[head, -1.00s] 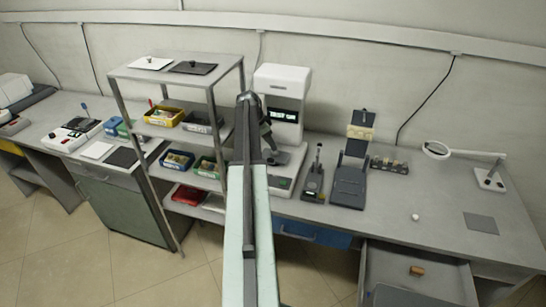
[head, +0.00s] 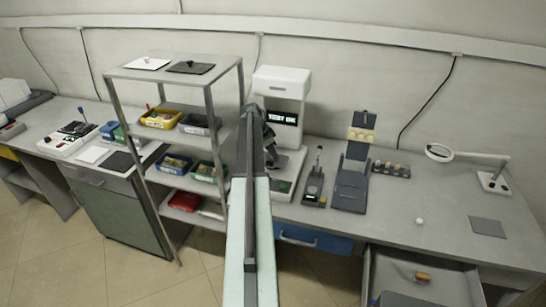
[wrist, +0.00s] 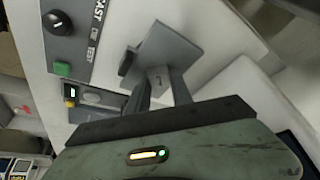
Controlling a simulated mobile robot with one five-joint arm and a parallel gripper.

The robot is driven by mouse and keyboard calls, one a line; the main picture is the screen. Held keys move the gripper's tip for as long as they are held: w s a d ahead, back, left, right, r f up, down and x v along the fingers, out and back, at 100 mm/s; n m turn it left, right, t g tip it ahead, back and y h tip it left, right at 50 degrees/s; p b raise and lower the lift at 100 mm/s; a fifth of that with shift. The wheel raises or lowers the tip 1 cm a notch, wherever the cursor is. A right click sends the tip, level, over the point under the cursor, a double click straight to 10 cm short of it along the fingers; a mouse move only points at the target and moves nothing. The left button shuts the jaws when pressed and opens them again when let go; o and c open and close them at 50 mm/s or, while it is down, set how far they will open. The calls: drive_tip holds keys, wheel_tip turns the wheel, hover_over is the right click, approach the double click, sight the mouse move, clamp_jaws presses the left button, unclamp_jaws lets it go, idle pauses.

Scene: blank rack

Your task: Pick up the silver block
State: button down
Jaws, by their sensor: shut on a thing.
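The silver block (wrist: 158,78) shows in the wrist view as a small grey piece between my fingertips. My gripper (wrist: 161,88) is shut on it. A flat grey plate (wrist: 172,48) lies just beyond the fingertips; I cannot tell whether the block touches it. In the head view my gripper (head: 269,145) is in front of the white machine (head: 281,82) with a lit display. My arm hides part of the machine, and the block cannot be made out there.
A metal rack (head: 128,112) with colored bins stands left of my arm. To the right on the bench are a dark stand (head: 351,185), a small black press (head: 315,185) and a ring lamp (head: 440,153). A drawer (head: 390,262) is open at lower right.

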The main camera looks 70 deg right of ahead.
drive_tip(key=shift+r, duration=0.1)
drive_tip(key=r+p, duration=0.3)
drive_tip(key=p, duration=0.1)
drive_tip(key=shift+s+a+r, duration=0.25)
drive_tip(key=shift+a+r, duration=0.15)
drive_tip(key=s+a+r+p, duration=0.1)
drive_tip(key=s+a, duration=0.7)
drive_tip(key=a, duration=0.4)
drive_tip(key=shift+s+a, duration=0.2)
drive_tip(key=shift+a, duration=0.1)
